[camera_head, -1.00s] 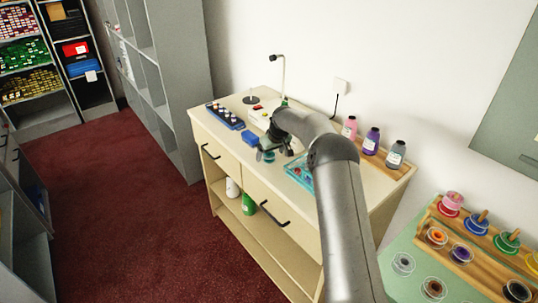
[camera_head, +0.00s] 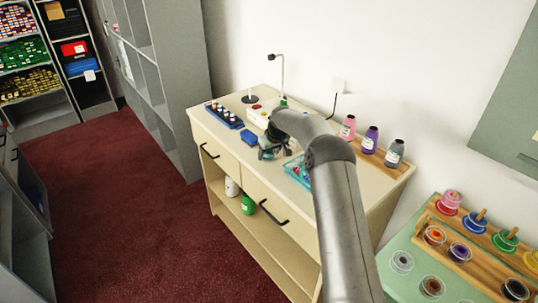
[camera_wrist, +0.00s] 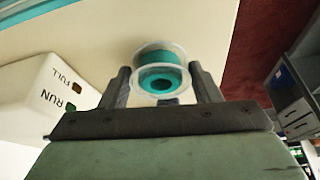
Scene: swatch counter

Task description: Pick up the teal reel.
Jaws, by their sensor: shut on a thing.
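The teal reel (camera_wrist: 162,75) has clear flanges and sits between my two fingers in the wrist view. My gripper (camera_wrist: 164,86) is shut on it, one finger at each side. In the head view my gripper (camera_head: 268,151) is over the cream counter (camera_head: 236,103), near its front edge. There the reel is small and mostly hidden by the gripper. I cannot tell for sure how far it is above the counter top.
A white box (camera_wrist: 62,88) marked RUN and FULL is close at left in the wrist view. A blue block (camera_head: 248,137), a vial rack (camera_head: 225,116) and a teal tray (camera_head: 297,172) are near my gripper. Bottles stand behind at right.

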